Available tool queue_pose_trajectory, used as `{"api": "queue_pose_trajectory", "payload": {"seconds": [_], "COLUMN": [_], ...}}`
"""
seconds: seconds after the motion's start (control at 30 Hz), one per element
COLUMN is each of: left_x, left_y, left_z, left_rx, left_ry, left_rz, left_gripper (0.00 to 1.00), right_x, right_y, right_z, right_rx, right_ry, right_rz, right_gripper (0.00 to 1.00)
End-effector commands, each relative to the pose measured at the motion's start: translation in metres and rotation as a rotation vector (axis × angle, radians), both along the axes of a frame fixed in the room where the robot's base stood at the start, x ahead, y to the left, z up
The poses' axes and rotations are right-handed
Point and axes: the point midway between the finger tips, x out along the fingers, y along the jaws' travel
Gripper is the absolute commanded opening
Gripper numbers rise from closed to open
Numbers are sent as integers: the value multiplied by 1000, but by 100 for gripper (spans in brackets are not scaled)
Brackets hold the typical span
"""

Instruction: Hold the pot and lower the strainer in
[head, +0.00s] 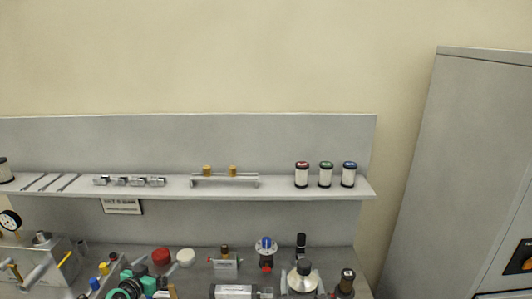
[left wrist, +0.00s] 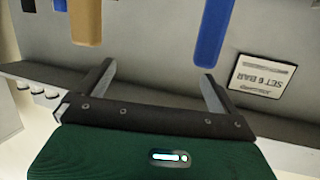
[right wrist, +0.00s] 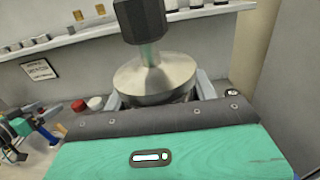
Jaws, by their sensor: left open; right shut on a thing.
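My left gripper (head: 132,282) is low in the head view over the bench. In the left wrist view its fingers (left wrist: 155,76) are apart with nothing between them. My right gripper (right wrist: 158,88) is shut on a silver, flared metal piece, with one finger on either side. The silver piece (right wrist: 152,78) is wide at the bottom, narrows to a stem, and has a black cylinder (right wrist: 140,20) above it. It also shows in the head view (head: 303,280). I cannot tell if it is the pot or the strainer. Its underside is hidden.
Three white canisters with red (head: 302,175), green (head: 326,175) and blue (head: 349,175) tops stand on the shelf (head: 270,188). Red (head: 161,256) and white (head: 186,257) caps lie on the bench. A grey cabinet (head: 455,170) stands at the right.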

Motion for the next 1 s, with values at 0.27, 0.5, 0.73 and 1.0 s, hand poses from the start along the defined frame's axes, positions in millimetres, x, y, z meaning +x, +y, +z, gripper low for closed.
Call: {"api": "queue_pose_trajectory", "payload": {"seconds": [0.27,0.5,0.73,1.0], "left_x": [-28,-87,-162,-220], "left_y": [-138,-238,-308,-348], "left_z": [-10,-40,-79,-103], "left_rx": [48,71,58,30], "left_ry": [36,63,81,83], "left_rz": [-307,-553,-744,-858], "left_gripper": [98,98,98,98], "right_x": [0,0,0,0], "right_y": [0,0,0,0], "right_z": [0,0,0,0], "right_rx": [0,0,0,0], "right_ry": [-1,0,0,0], "right_rz": [0,0,0,0], "right_gripper": [30,30,30,30]}}
